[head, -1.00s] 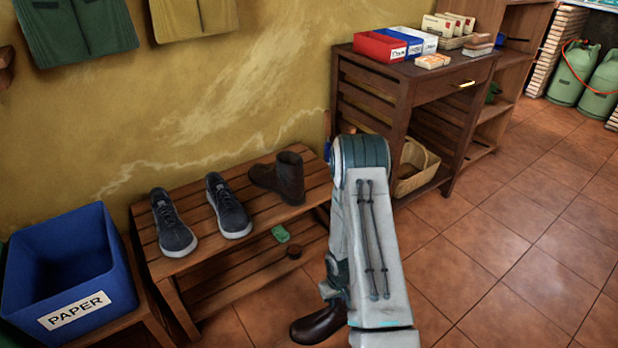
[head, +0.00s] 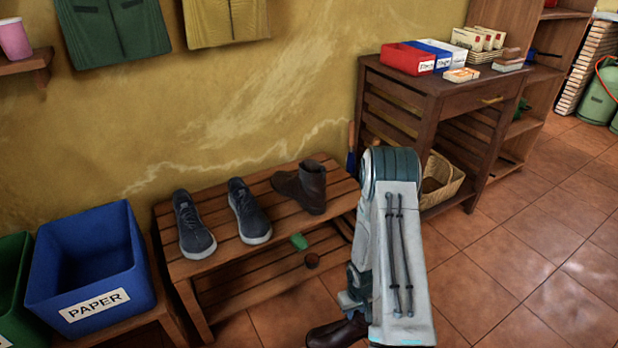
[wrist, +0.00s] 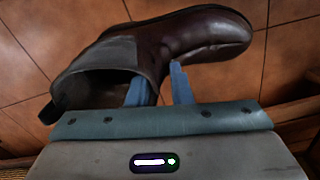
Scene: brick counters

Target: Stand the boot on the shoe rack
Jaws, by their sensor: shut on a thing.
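A dark brown boot (head: 338,333) is low near the bottom edge of the head view, in front of the rack and partly hidden by my arm. In the wrist view the boot (wrist: 205,38) lies across the picture, toe to the right, open top to the left. My gripper (wrist: 160,85) is shut on the boot's shaft, one finger inside the opening and one outside. The wooden shoe rack (head: 262,256) stands against the wall. On its top slats are two dark sneakers (head: 190,222) (head: 246,210) and another brown boot (head: 312,188), upright at the right.
A blue PAPER bin (head: 90,262) stands left of the rack. A wooden cabinet (head: 440,110) is at right. Tiled floor is open at the right.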

